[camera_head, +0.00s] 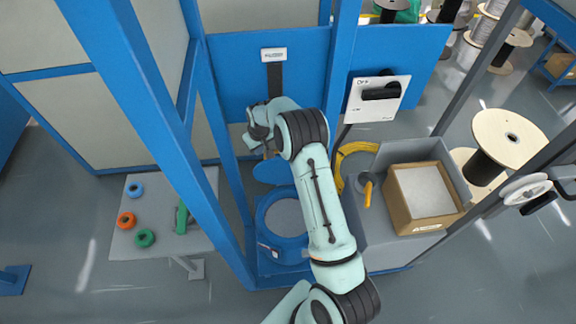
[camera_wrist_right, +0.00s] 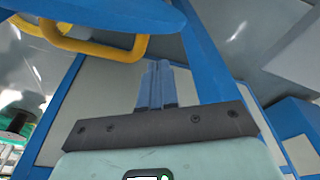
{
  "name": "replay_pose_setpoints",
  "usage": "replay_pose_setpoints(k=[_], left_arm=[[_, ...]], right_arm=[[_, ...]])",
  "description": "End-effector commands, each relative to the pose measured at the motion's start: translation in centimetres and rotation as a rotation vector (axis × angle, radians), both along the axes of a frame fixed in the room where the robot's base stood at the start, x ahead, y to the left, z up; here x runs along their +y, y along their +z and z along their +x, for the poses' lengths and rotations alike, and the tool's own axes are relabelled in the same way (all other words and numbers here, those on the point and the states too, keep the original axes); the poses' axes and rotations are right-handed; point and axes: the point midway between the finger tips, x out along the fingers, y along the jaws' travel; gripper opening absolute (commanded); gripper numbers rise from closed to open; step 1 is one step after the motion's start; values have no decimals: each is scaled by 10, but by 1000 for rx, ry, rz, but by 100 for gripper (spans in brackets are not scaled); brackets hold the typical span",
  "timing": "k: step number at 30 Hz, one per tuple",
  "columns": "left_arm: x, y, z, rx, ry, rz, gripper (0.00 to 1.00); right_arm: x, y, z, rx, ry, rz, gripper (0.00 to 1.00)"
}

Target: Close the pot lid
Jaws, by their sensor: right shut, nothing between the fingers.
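The pot (camera_head: 261,222) is a blue round vessel in the middle of the head view, with its grey inside showing. Its blue lid (camera_head: 271,173) stands raised behind the opening, so the pot is open. The lid (camera_wrist_right: 110,12) also shows at the top left of the right wrist view, with a yellow handle (camera_wrist_right: 92,46) on it. My right gripper (camera_wrist_right: 157,68) is shut and empty, apart from the handle and beside it. In the head view my right arm reaches over the pot's right side, and its hand hides part of the lid area. My left gripper is out of view.
A blue frame post (camera_head: 160,130) stands left of the pot. A cardboard box (camera_head: 420,195) sits on a grey bench to the right, near a yellow-handled valve (camera_head: 367,192). A grey side table (camera_head: 160,243) holds colored rings. A switch panel (camera_head: 378,98) is behind.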

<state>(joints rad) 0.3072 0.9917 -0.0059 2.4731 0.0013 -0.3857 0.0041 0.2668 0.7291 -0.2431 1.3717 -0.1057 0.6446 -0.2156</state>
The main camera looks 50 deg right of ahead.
Motion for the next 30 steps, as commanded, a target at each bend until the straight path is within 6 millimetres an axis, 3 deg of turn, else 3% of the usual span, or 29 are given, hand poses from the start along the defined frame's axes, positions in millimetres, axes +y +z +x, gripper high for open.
replay_pose_setpoints(k=[14, 30], left_arm=[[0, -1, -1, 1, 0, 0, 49], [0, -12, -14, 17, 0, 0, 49]], right_arm=[[0, -2, 0, 1, 0, 0, 0], [0, -44, -1, 2, 0, 0, 0]])
